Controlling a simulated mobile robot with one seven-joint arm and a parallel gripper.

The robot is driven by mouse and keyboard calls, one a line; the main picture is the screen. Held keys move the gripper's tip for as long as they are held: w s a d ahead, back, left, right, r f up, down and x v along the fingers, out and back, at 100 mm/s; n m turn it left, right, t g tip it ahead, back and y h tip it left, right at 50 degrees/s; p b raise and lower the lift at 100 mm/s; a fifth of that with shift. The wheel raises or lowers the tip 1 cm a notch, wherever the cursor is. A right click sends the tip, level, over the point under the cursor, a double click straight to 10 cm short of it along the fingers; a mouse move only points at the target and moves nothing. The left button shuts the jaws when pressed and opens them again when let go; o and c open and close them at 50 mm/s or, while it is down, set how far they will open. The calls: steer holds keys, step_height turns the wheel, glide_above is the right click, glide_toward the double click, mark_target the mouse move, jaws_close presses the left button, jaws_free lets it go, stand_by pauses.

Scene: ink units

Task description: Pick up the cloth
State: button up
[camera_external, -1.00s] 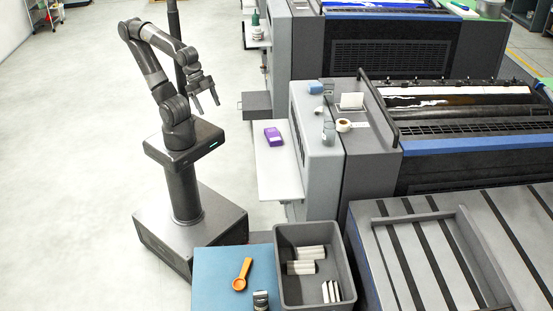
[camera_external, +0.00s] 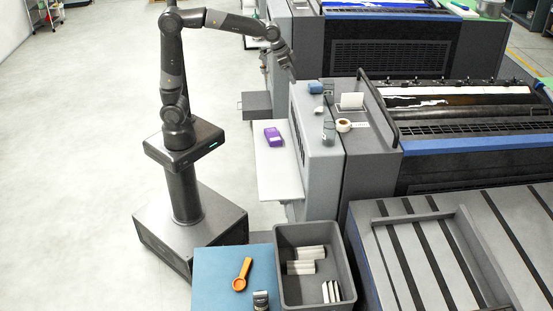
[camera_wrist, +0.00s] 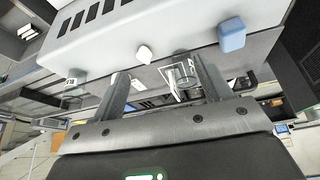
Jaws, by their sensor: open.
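A small light-blue item (camera_external: 316,88), which looks like the folded cloth, lies on top of the grey press unit near its far left corner. A blue block-like shape, probably the same cloth, shows in the wrist view (camera_wrist: 231,35) at the upper right, beyond the right finger. My gripper (camera_external: 290,68) is raised left of and beyond the cloth, apart from it. In the wrist view my gripper (camera_wrist: 160,76) has its two fingers spread, with nothing held between them.
A purple box (camera_external: 273,137) lies on the white side shelf (camera_external: 277,175).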

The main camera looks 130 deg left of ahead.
steer(key=s+a+f+n+g, duration=0.1)
steer(key=s+a+f, duration=0.1)
steer(key=a, duration=0.6)
steer(key=s+a+f+n, duration=0.1)
steer(key=a+n, duration=0.1)
steer(key=a, duration=0.6)
glide_above(315, 84)
steer(key=s+d, duration=0.2)
steer(key=shift+y, duration=0.3)
steer(key=f, duration=0.4)
steer(key=shift+w+a+f, duration=0.15)
steer(key=shift+a+f, duration=0.1)
steer(key=shift+f, duration=0.1)
steer(key=shift+w+x, duration=0.15)
steer(key=shift+x, duration=1.4)
steer(key=shift+w+x, duration=0.15)
steer(key=shift+x, duration=1.4)
steer(key=shift+d, duration=0.1)
steer(key=c, duration=1.1)
